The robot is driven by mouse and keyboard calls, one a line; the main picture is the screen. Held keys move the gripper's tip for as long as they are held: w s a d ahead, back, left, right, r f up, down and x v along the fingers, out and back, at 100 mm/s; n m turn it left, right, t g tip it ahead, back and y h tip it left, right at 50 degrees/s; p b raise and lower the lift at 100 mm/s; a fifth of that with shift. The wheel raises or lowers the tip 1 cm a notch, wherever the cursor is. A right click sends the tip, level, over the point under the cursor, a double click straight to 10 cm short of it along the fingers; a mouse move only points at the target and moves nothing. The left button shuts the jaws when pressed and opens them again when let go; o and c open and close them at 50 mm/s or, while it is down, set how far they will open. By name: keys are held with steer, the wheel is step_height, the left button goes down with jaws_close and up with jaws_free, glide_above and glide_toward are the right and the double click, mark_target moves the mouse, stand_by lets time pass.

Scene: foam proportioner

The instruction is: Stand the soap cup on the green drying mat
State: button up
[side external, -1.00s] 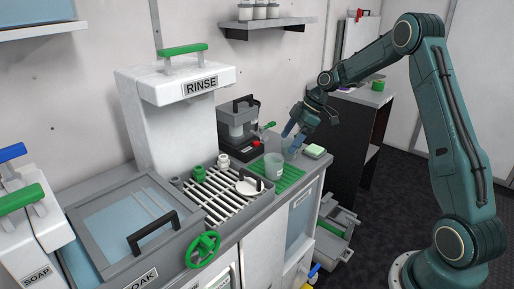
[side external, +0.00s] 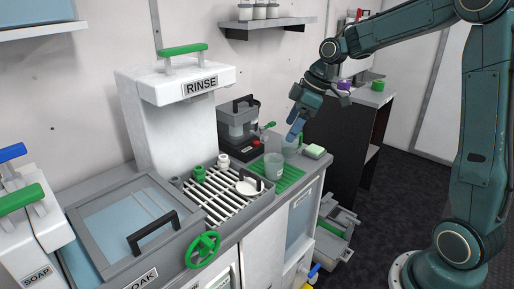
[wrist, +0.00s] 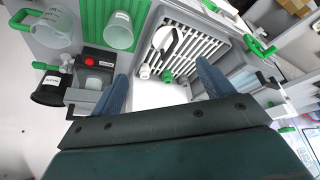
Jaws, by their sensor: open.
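A clear cup with a small white label (side external: 273,166) stands upright on the green drying mat (side external: 291,177); the label is too small to read. In the wrist view this cup (wrist: 119,32) stands on the mat (wrist: 91,14), apart from my fingers. A second clear vessel (side external: 292,146) stands near the mat's back edge; it shows as a jug (wrist: 55,28) at the top left of the wrist view. My gripper (side external: 293,130) is open and empty, above the back of the counter. Its blue fingers (wrist: 163,88) are wide apart with nothing between them.
A slatted rack (side external: 222,194) with a white dish (side external: 250,186) and small green and white pieces lies left of the mat. A black machine with a red button (side external: 240,132) stands behind.

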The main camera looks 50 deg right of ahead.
steer(key=s+a+r+m+h, duration=0.1)
steer(key=s+a+r, duration=0.2)
steer(key=s, duration=0.2)
steer(key=s+a+r+m, duration=0.2)
steer(key=s+a, duration=0.2)
steer(key=s, duration=0.2)
steer(key=s+a+m+t+h, duration=0.1)
steer(key=s+m, duration=0.3)
steer(key=s, duration=0.9)
steer(key=shift+s+a+f+t+h, duration=0.25)
steer(key=shift+s+f+t+h, duration=0.05)
steer(key=shift+s+f+t, duration=0.1)
